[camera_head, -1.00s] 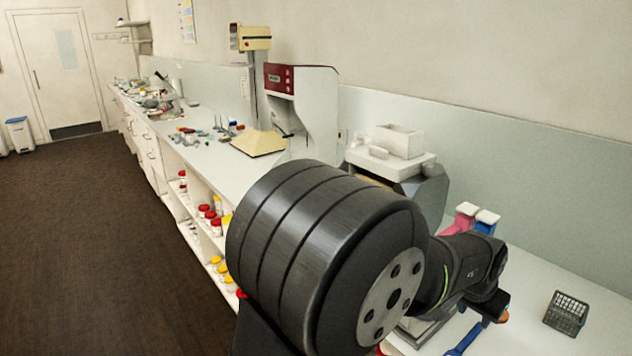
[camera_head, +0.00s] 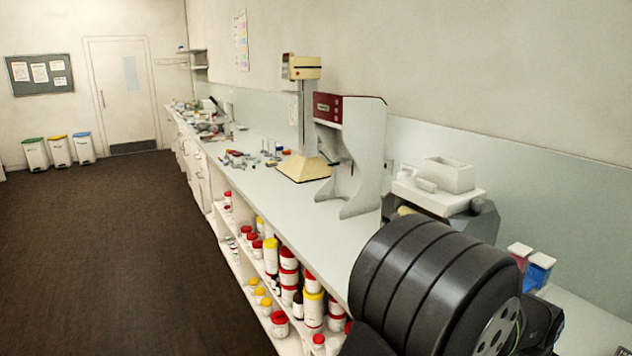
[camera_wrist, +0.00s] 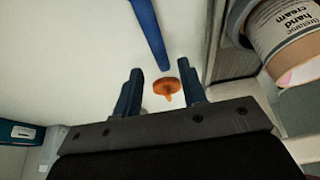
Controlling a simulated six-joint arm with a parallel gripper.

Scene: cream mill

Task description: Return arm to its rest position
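My gripper (camera_wrist: 163,95) shows in the wrist view with its two blue fingers apart and nothing held between them. Below and beyond the fingers lies a small orange piece (camera_wrist: 165,91) on the white counter (camera_wrist: 95,40). A blue bar-like tool (camera_wrist: 148,35) lies just past it. My dark arm links fill the lower right of the head view. The gripper itself is hidden in that view.
A jar labelled hand cream (camera_wrist: 285,35) is at the wrist view's upper right. In the head view, a red-and-white machine (camera_head: 350,150), a grey machine with a white top (camera_head: 440,195), and pink and blue containers (camera_head: 540,268) stand on the counter. Shelves below hold several jars (camera_head: 289,275).

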